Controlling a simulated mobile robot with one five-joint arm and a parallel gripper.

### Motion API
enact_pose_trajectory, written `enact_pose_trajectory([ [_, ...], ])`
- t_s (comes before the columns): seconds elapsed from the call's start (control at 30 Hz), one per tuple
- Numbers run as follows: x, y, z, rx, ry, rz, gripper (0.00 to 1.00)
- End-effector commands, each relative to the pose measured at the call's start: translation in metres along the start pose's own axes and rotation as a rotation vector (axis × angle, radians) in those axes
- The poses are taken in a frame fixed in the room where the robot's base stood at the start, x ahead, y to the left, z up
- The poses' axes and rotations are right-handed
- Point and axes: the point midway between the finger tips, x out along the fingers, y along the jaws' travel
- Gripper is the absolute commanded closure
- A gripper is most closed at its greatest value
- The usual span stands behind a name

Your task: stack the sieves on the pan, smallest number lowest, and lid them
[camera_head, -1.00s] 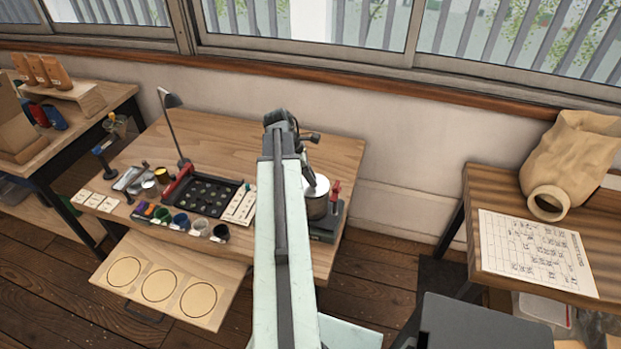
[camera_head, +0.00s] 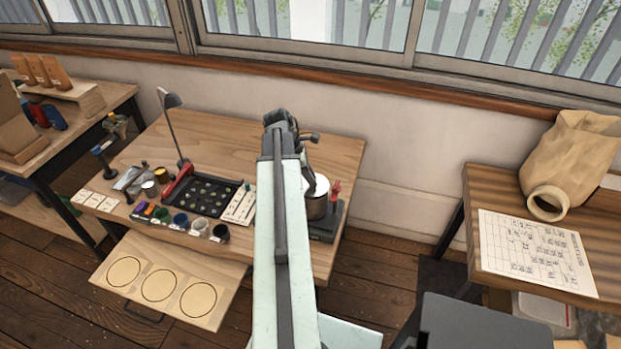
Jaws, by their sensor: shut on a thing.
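A silver-brown cylinder (camera_head: 317,209) stands on a dark base (camera_head: 327,229) at the table's right end, with a white round top (camera_head: 320,187). I cannot tell whether it is the pan, a sieve or a stack, and no sieve numbers are readable. My pale arm reaches over the table from below and hides part of the cylinder's left side. My gripper (camera_head: 309,181) points down at the white top's left edge, shut on it as far as I can tell; the fingertips are mostly hidden.
A dark tray (camera_head: 209,211) with several dots, small coloured cups (camera_head: 181,220) and a lamp (camera_head: 173,100) fill the table's left half. A pull-out board (camera_head: 144,305) with 3 round recesses juts out in front. A paper sheet (camera_head: 533,253) and sack (camera_head: 575,155) occupy the right table.

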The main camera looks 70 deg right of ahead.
Motion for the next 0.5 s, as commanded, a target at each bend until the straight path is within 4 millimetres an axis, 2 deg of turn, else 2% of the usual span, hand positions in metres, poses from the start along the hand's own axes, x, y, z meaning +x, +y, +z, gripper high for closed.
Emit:
enact_pose_trajectory([
  [0.5, 0.0076, 0.0000, -0.0025, 0.001, 0.000, 0.000, 1.00],
])
